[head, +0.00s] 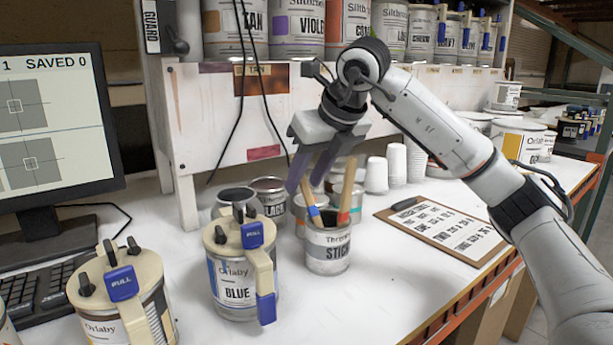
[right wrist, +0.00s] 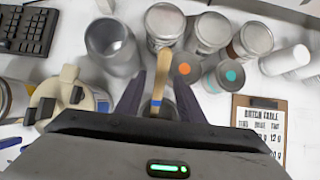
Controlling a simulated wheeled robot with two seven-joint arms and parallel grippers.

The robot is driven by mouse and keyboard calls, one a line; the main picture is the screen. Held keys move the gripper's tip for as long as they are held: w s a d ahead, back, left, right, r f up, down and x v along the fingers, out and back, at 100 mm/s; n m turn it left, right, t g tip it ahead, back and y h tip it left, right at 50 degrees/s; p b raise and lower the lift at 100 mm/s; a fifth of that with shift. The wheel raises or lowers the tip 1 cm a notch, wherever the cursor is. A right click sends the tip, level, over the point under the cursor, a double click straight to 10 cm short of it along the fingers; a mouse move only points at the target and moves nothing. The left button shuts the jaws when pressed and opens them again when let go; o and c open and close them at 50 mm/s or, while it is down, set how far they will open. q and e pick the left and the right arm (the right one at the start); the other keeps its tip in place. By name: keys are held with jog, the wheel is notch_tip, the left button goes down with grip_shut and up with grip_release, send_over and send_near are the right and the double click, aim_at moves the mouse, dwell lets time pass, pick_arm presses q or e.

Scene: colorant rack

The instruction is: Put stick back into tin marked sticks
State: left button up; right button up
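The tin marked sticks (head: 328,251) stands upright on the white bench, a grey label around it. A wooden stick with a red lower part (head: 346,195) leans up out of it. Another stick with a blue band (head: 314,214) slants at the tin's left side of the mouth, partly behind my gripper. My right gripper (head: 309,186) is above the tin, pointing down, fingers apart. In the right wrist view a wooden stick with a blue band (right wrist: 161,80) shows between the spread fingers, with gaps on both sides. The tin is mostly hidden there. My left gripper is out of view.
The Orlaby Blue can (head: 236,285) with a blue pull handle stands left of the tin, and another (head: 110,300) is nearer. A clipboard (head: 440,230) lies to the right. White cups (head: 397,163) stand behind. The bench front right is clear.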

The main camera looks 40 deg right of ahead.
jog(key=p+v, duration=0.1)
jog(key=v, duration=0.9)
jog(key=shift+s, duration=0.15)
